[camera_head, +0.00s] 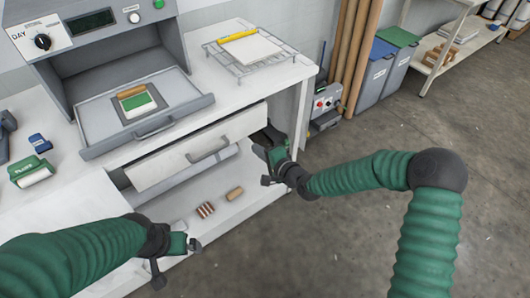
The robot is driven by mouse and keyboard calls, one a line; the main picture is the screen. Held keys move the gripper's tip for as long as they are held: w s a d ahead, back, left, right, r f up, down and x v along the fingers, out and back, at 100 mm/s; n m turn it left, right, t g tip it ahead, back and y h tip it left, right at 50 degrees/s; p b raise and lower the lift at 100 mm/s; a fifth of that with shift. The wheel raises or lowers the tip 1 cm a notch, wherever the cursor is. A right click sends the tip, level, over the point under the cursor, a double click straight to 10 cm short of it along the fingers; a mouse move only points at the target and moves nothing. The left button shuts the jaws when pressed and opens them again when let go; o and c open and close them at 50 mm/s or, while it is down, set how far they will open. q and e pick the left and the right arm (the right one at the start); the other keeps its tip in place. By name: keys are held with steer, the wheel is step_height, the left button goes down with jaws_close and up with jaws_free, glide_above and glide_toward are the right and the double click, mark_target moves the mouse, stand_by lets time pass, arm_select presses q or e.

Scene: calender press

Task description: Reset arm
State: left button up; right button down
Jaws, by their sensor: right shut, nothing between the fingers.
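My right arm comes in from the right, and its gripper (270,152) is beside the right end of the white drawer front (196,148). The right gripper is shut with nothing in it. I cannot tell whether it touches the drawer. My left arm comes in from the lower left. Its gripper (178,258) hangs low, in front of the bench's lower shelf, and I cannot tell whether its fingers are open or shut. The calender press (110,58) stands on the white bench, with its grey tray (98,130) pulled out. A green-and-white piece with a wooden strip (136,98) lies on the tray.
A wire rack (240,68) holds a white sheet and a yellow strip. Blue and green-white items (32,170) sit on the bench's left. Small rolls (206,209) lie on the lower shelf. Bins (385,70) and a shelf unit (432,58) stand behind. The right floor is mostly clear.

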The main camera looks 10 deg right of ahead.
steer(key=s+d+r+n+g+h+p, duration=0.2)
steer(key=s+d+r+n+g+p, duration=0.1)
steer(key=s, duration=0.7)
steer(key=s+d+r+n+g+h+p, duration=0.2)
steer(key=s+d+n, duration=0.3)
steer(key=s, duration=0.5)
steer(key=s+d+r+n+g+h+p, duration=0.3)
steer(key=s+d+r+g+p, duration=0.1)
steer(key=s+d, duration=0.4)
steer(key=shift+s+r+n+g+p, duration=0.4)
steer(key=shift+s+r+p, duration=0.1)
steer(key=shift+s, duration=0.8)
